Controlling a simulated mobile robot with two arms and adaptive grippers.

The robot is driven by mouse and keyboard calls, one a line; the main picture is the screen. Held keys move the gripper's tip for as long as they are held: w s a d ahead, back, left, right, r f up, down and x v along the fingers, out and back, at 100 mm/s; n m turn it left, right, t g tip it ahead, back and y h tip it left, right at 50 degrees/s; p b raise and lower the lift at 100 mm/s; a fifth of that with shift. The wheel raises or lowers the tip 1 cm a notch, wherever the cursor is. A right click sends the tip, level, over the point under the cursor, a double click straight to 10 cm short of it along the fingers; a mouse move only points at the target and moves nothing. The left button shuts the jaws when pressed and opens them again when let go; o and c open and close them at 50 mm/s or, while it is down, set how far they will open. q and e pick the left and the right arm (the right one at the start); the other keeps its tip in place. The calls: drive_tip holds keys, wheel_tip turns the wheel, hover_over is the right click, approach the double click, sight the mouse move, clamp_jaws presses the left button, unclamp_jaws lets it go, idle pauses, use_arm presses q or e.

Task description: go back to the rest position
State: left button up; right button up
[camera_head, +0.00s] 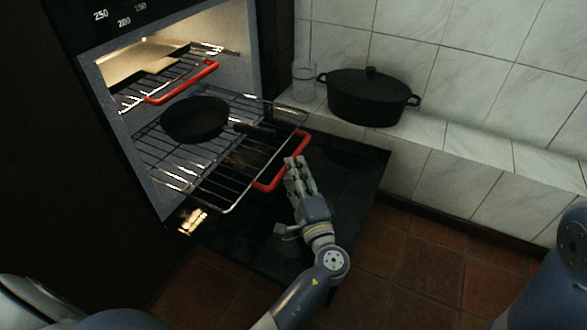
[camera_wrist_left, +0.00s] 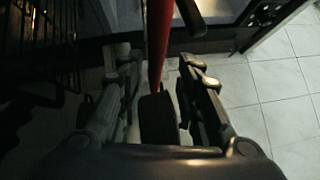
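My left gripper (camera_head: 297,163) is beside the red handle (camera_head: 283,163) of the pulled-out lower oven rack (camera_head: 222,200). In the left wrist view, its two fingers (camera_wrist_left: 160,75) stand apart, and the red handle (camera_wrist_left: 158,38) runs up from between them. No contact can be made out. My right gripper is out of view; only part of my right arm shows at the right edge of the head view.
A black pan (camera_head: 196,119) sits on the lower rack, its handle pointing right. An upper rack with a red handle (camera_head: 183,83) is above. The open oven door (camera_head: 345,165) lies below. A lidded black pot (camera_head: 367,97) and a glass (camera_head: 303,80) stand on the tiled ledge (camera_head: 480,150).

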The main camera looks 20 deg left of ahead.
use_arm(q)
drive_tip(key=shift+d+f, duration=0.1)
drive_tip(key=shift+f, duration=0.15)
